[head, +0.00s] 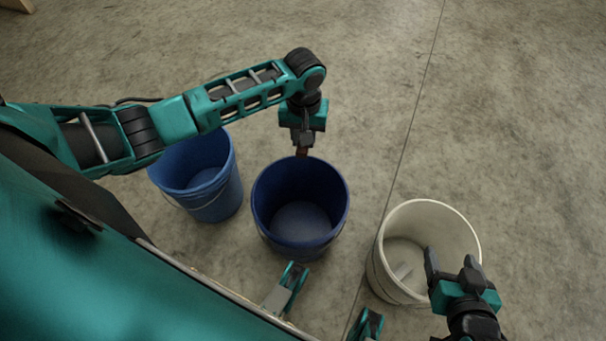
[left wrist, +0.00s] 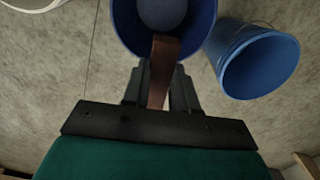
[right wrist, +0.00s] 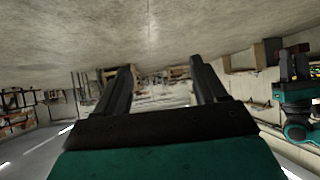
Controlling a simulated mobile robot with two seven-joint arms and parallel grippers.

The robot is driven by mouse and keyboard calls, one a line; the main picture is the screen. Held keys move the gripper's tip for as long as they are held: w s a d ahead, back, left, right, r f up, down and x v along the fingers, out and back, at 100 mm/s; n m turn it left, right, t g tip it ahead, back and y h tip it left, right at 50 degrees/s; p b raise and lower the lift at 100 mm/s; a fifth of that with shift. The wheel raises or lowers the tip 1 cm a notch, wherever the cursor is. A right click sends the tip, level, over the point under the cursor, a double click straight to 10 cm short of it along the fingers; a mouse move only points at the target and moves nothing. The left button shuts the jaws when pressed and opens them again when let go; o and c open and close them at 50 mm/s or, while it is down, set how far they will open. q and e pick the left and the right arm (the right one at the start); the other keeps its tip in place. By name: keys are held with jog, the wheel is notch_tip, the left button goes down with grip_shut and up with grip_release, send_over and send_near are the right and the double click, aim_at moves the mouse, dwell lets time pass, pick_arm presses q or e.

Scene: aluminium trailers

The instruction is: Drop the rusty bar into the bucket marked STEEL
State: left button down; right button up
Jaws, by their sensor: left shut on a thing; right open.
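The rusty bar (left wrist: 164,62) is a flat brown strip. My left gripper (left wrist: 160,78) is shut on it, and its far end reaches over the rim of the middle blue bucket (left wrist: 205,20) in the left wrist view. In the head view a short piece of the bar (head: 301,152) shows below my left gripper (head: 302,138), at the back rim of the middle blue bucket (head: 272,236). No STEEL marking is readable on any bucket. My right gripper (head: 451,264) is open and empty at the right side of the white bucket (head: 378,272).
Another blue bucket (head: 226,196) stands left of the middle one, partly under my left arm. The middle blue bucket looks empty. Concrete floor behind the buckets is clear.

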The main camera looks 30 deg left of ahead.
pick_arm(q)
notch_tip(320, 180, down, 22)
jog(key=a+n+b, duration=0.1)
jog(key=n+b, duration=0.1)
jog(key=b, duration=1)
jog(key=shift+w+a+f+n, duration=0.15)
jog(key=shift+a+f+n, duration=0.05)
jog(key=shift+n, duration=0.2)
jog(key=c, duration=1.1)
grip_release()
jog(key=o, duration=0.3)
pick_arm(e)
notch_tip(320, 180, down, 8)
jog(key=w+a+y, duration=0.1)
jog(key=w+a, duration=0.1)
jog(key=a, duration=0.1)
jog(key=shift+w+d+r, duration=0.1)
pick_arm(q)
notch_tip(320, 180, up, 13)
jog(key=p, duration=0.7)
pick_arm(e)
jog(key=shift+h, duration=0.3)
jog(key=r, duration=0.1)
jog(key=d+r, duration=0.1)
jog(key=s+r, duration=0.1)
jog(key=shift+d+r, duration=0.25)
jog(key=shift+r, duration=0.05)
